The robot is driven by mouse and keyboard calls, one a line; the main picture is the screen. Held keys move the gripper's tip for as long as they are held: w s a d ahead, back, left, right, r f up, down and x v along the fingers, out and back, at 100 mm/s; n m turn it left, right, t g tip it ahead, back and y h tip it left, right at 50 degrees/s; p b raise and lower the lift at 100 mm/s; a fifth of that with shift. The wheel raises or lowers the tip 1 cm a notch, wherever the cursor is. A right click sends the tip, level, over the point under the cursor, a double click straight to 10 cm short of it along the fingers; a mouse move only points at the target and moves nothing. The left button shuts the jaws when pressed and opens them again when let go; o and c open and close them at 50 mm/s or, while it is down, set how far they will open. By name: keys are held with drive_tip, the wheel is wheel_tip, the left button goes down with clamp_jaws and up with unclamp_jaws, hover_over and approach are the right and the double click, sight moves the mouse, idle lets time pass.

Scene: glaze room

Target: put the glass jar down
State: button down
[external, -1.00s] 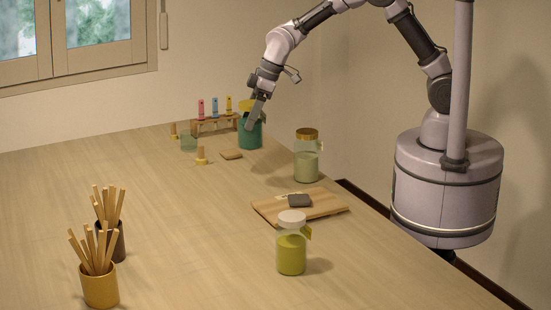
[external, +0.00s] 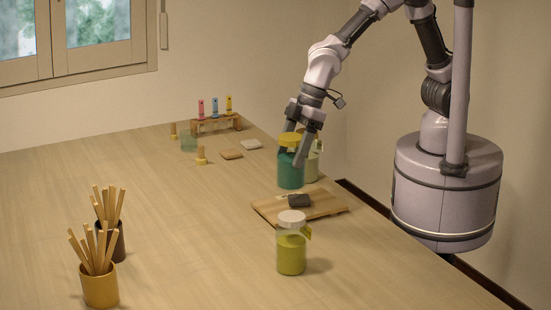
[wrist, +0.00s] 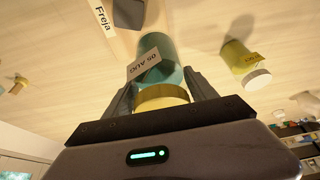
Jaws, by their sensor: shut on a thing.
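The glass jar (external: 290,172) has teal contents and a yellow lid. My gripper (external: 304,150) is shut on it from above, and the jar is upright, just behind the wooden board (external: 325,209). Whether its base touches the table cannot be told. In the wrist view the jar (wrist: 158,52) sits between my two fingers, its yellow lid nearest the camera, with a tag reading "05 AUG". A pale green jar (external: 314,169) stands right behind it, partly hidden.
A dark grey block (external: 299,200) and a label lie on the board; the label reads "Freja" (wrist: 103,16). A yellow-green jar with a white lid (external: 291,250) stands in front. A rack (external: 217,124) and two small tiles lie farther back. The table's middle left is clear.

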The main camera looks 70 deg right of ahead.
sight(296, 176)
drive_tip(key=shift+s+a+n, duration=0.15)
drive_tip(key=shift+s+a, duration=0.2)
drive_tip(key=shift+s, duration=0.25)
drive_tip(key=shift+s+a+n, duration=0.15)
drive_tip(key=shift+s+a, duration=0.2)
drive_tip(key=shift+s, duration=0.2)
wheel_tip(296, 176, down, 5)
drive_tip(key=shift+r, duration=0.2)
drive_tip(key=shift+w+a+f, duration=0.1)
drive_tip(key=shift+w+f, duration=0.1)
drive_tip(key=w+a+f, duration=0.1)
drive_tip(key=w+a, duration=0.2)
drive_tip(key=w+a+f+b, duration=0.1)
drive_tip(key=w+a+f, duration=0.1)
drive_tip(key=w+a, duration=0.2)
drive_tip(key=w+a+f, duration=0.2)
drive_tip(key=w+a, duration=0.1)
drive_tip(key=w, duration=0.1)
drive_tip(key=shift+w+a+f, duration=0.1)
drive_tip(key=shift+w+a, duration=0.15)
drive_tip(key=shift+a, duration=0.05)
drive_tip(key=shift+b, duration=0.3)
drive_tip(key=shift+c, duration=1.9)
unclamp_jaws()
drive_tip(key=shift+f, duration=0.1)
drive_tip(key=shift+o, duration=0.5)
